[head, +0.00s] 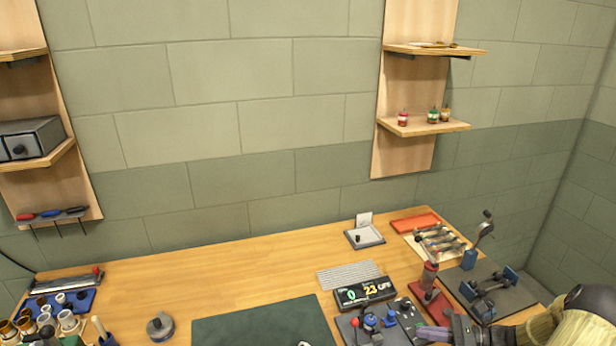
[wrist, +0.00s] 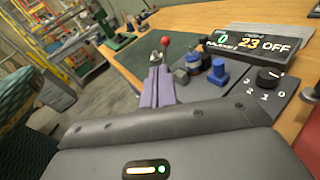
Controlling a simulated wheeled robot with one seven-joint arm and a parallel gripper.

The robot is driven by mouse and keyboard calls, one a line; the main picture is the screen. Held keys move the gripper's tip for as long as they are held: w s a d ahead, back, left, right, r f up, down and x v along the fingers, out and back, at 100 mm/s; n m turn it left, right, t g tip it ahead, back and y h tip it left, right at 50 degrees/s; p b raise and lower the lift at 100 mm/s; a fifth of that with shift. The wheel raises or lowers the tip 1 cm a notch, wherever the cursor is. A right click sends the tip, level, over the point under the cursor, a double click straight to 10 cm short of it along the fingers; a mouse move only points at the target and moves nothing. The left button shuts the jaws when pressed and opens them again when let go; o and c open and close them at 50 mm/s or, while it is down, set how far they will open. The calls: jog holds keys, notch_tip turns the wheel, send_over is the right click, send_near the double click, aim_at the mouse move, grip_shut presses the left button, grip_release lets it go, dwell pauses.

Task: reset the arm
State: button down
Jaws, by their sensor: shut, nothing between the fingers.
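My arm reaches in at the bottom right of the head view, low over the right part of the workbench (head: 240,265). My gripper (head: 424,331) has purple fingers, which lie in front of the control panel there. In the wrist view the two purple fingers of my gripper (wrist: 157,72) are together with nothing between them. They point towards the bench edge and the green mat (wrist: 140,55). A red ball knob (wrist: 165,41) shows just beyond the fingertips. Whether the fingers touch the panel cannot be told.
The control panel (wrist: 255,85) has a dial, and a display box (head: 364,292) reading 23 OFF stands behind it. A red press-like tool (head: 430,280) and a dark vise (head: 490,290) stand close to my arm. The bench's middle back is clear.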

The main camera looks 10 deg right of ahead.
jog(key=s+a+r+n+g+h, duration=0.1)
jog(key=s+a+r+n+h, duration=0.2)
jog(key=a+n, duration=0.4)
jog(key=s+a+r+n+g+h, duration=0.2)
jog(key=a+r+n+h, duration=0.3)
jog(key=a+n+h, duration=0.2)
jog(key=s+a+r+n+g+h, duration=0.1)
jog(key=s+a+r+n+h, duration=0.2)
jog(key=a+n, duration=0.5)
jog(key=r+n+h, duration=0.1)
jog(key=n+h, duration=0.1)
jog(key=shift+s+n+g, duration=0.3)
jog(key=shift+s+n, duration=0.05)
jog(key=shift+n, duration=0.05)
jog(key=shift+w+f, duration=0.1)
